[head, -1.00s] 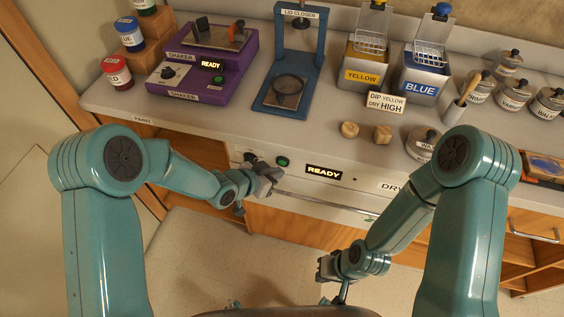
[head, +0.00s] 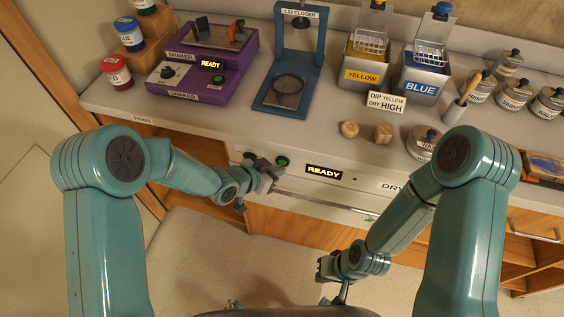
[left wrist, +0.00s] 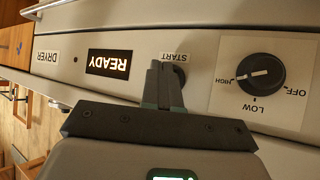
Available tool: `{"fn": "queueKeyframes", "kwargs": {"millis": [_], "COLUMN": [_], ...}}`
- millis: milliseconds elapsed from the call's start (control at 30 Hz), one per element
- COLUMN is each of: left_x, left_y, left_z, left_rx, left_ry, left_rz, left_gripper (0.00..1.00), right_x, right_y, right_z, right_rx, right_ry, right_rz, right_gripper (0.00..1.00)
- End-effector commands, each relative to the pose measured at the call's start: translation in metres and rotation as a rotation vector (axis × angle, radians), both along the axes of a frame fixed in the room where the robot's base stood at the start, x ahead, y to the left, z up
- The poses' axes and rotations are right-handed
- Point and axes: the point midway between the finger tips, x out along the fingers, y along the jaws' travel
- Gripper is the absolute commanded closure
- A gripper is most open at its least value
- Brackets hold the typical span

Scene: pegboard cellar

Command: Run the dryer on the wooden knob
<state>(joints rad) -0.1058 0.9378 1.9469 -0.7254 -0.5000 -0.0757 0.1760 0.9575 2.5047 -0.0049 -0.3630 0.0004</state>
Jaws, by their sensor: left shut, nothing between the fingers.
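The dryer is a pale panel in the counter front, with a lit READY display (head: 324,169) and a green start button (head: 282,161). My left gripper (head: 275,170) is shut and empty at the button's lower left. In the left wrist view, the shut fingers (left wrist: 161,68) partly cover the START button (left wrist: 179,76); I cannot tell if they touch it. The black dial (left wrist: 262,74) there has its white mark toward HIGH. Two small wooden knobs (head: 349,129) (head: 382,133) sit on the counter. My right gripper (head: 326,268) hangs low before the cabinets, its jaws unclear.
A sign (head: 386,102) reads "DIP YELLOW DRY HIGH". Behind it stand the yellow tank (head: 363,76) and blue tank (head: 420,86). A purple shaker (head: 203,85), a blue lid closer (head: 290,97) and several jars stand on the counter. The floor in front is clear.

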Motion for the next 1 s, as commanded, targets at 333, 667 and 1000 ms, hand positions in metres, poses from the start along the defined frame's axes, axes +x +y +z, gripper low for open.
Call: {"fn": "queueKeyframes", "kwargs": {"millis": [333, 667, 1000], "left_x": [0.0012, 0.0052, 0.0091], "left_y": [-0.0004, -0.0016, -0.0030], "left_z": [0.0000, 0.0001, 0.0003], "left_rx": [0.000, -0.001, 0.000], "left_ry": [0.000, 0.001, -0.001], "left_rz": [0.000, 0.001, -0.001], "left_gripper": [1.00, 1.00, 1.00], "right_x": [0.0000, 0.0000, 0.0000], "right_y": [0.0000, 0.0000, 0.0001], "right_z": [0.0002, 0.0003, 0.0004], "right_rx": [0.000, 0.000, 0.000], "right_ry": [0.000, 0.000, 0.000], "right_rz": [0.000, 0.000, 0.000], "right_gripper": [1.00, 1.00, 1.00]}}
